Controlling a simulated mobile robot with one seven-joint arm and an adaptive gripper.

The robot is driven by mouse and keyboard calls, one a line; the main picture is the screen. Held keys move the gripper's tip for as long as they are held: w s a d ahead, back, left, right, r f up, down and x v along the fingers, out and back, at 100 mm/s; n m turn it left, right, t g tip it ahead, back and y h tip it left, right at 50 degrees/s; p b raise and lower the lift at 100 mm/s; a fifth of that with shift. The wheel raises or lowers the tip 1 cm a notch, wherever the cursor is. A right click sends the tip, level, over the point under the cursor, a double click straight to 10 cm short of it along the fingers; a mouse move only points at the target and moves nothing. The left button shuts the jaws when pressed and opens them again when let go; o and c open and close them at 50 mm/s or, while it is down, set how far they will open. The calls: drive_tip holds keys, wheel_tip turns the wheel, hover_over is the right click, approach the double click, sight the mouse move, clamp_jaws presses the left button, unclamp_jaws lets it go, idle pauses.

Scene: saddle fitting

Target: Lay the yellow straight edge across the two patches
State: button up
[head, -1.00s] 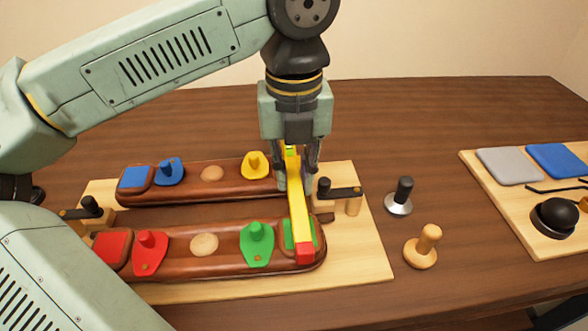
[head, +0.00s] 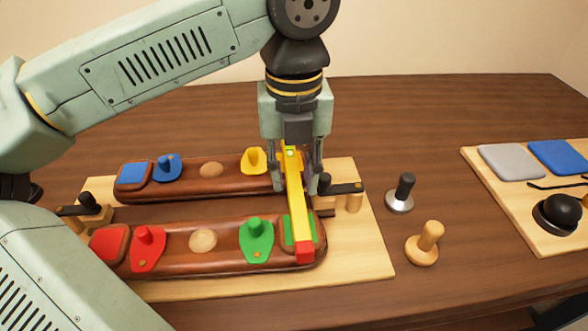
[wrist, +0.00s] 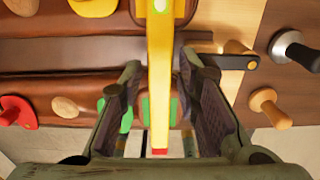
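The yellow straight edge (head: 298,208) lies from the far leather panel (head: 215,178) to the near leather panel (head: 200,259), near their right ends. Its red end (head: 305,252) points to the front, and a small green spot shows at its far end. It crosses the green patch (head: 287,232) on the near panel, which shows on both sides of it. The patch under its far end is mostly hidden by the edge and my gripper. My gripper (wrist: 158,75) is open around the straight edge, with a gap on each side in the wrist view.
A black-handled clamp (head: 345,188) stands close to the right of my gripper. Green (head: 256,240) and yellow (head: 254,161) knobbed pieces sit to the left. A black-handled tool (head: 401,193) and a wooden-handled tool (head: 427,243) stand on clear table to the right.

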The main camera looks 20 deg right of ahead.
drive_tip(key=shift+o, duration=0.9)
